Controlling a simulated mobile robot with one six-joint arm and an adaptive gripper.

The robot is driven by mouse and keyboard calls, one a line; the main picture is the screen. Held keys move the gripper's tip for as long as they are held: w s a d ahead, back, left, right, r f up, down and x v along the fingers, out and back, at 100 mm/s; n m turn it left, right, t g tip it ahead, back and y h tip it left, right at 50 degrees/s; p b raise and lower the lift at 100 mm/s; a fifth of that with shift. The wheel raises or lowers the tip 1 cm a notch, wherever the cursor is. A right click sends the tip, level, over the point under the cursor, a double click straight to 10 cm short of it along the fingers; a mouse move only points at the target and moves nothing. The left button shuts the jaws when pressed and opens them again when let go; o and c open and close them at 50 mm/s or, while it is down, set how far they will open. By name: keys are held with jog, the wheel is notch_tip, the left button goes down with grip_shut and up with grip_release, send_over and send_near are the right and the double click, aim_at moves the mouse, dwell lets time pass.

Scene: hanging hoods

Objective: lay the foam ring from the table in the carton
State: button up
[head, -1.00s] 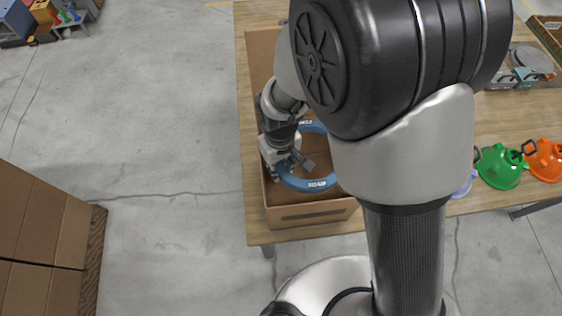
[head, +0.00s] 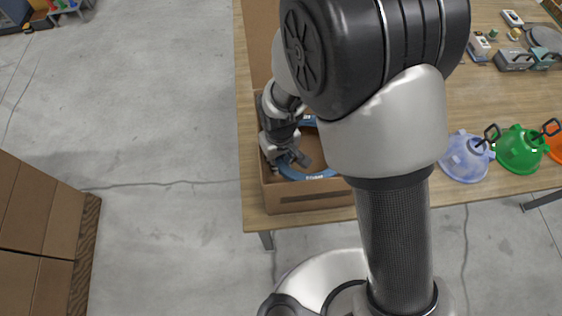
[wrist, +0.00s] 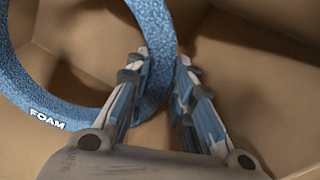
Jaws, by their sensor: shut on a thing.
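The foam ring (head: 318,175) is blue with white lettering. In the head view it shows inside the carton (head: 305,201), below the rim, partly hidden by my arm. In the wrist view the ring (wrist: 75,116) passes between the fingers of my gripper (wrist: 162,62), which are shut on one side of its band. My gripper (head: 292,160) is inside the carton at its left side in the head view. Brown carton walls and floor surround the ring in the wrist view. I cannot tell whether the ring touches the floor.
The carton stands on a wooden table (head: 252,150) near its left end. To the right are a lavender hood (head: 465,158), a green hood (head: 520,150) and part of an orange one. Small grey items lie at the back right. Brown boxes (head: 35,215) stand at left.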

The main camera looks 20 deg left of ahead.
aim_at(279, 180)
jog(key=d+f+b, duration=0.1)
jog(key=f+b, duration=0.1)
jog(key=f, duration=0.1)
jog(key=s+f+b, duration=0.1)
jog(key=f+b, duration=0.1)
jog(key=f, duration=0.2)
jog(key=s+d+f+b, duration=0.1)
jog(key=f+b, duration=0.2)
jog(key=shift+d+f, duration=0.35)
jog(key=shift+c, duration=0.2)
jog(key=shift+g+h, duration=0.3)
jog(key=w+a+f, duration=0.3)
jog(key=shift+a+f+b, duration=0.1)
jog(key=shift+a+b, duration=0.05)
jog(key=shift+b, duration=0.15)
grip_shut()
jog(key=shift+s+d+r, duration=0.65)
jog(key=shift+s+r, duration=0.1)
jog(key=shift+s, duration=0.05)
jog(key=shift+w+a+f, duration=0.2)
jog(key=shift+w+a, duration=0.05)
jog(key=shift+w, duration=0.05)
jog(key=shift+s+r, duration=0.1)
jog(key=shift+r, duration=0.05)
jog(key=o, duration=1)
grip_release()
jog(key=shift+a, duration=0.1)
jog(key=shift+r, duration=0.1)
